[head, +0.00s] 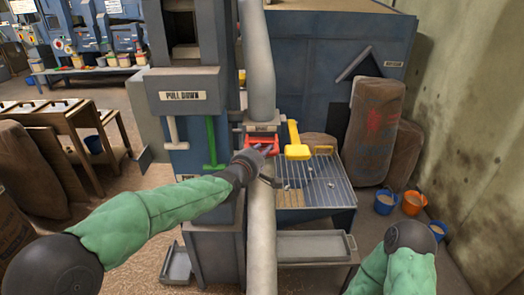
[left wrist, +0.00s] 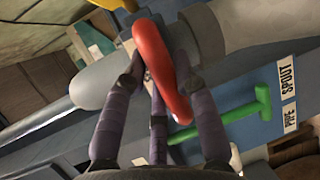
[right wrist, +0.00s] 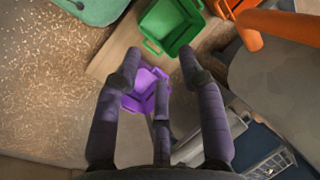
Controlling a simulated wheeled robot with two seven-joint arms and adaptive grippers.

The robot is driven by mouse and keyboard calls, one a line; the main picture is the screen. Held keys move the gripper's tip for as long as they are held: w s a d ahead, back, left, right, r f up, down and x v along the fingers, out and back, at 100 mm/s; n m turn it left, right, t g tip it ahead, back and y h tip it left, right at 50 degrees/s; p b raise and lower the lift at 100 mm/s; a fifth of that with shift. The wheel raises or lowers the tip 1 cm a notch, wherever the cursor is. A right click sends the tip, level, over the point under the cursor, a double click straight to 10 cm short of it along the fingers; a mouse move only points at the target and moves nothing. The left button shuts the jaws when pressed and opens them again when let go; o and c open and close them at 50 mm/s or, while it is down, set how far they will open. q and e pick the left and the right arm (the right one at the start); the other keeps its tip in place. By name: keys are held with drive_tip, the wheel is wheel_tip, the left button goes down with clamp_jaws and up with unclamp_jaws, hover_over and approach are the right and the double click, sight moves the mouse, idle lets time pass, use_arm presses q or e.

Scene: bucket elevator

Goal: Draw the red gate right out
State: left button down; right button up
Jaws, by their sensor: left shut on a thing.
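A green T-handle (head: 211,145) and a pale T-handle (head: 173,130) are left of the gate. A yellow handle (head: 297,143) is close on its right, above a grated bin (head: 315,183). Green (right wrist: 168,25) and purple (right wrist: 147,90) crates lie below my right gripper.

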use_arm(q)
drive_tip(key=s, duration=0.6)
drive_tip(key=shift+f+b, duration=0.2)
drive_tip(key=shift+b, duration=0.1)
drive_tip(key=c, duration=1.1)
unclamp_jaws()
drive_tip(key=shift+o, duration=0.8)
drive_tip(key=shift+s, duration=0.2)
drive_tip(key=shift+r, duration=0.1)
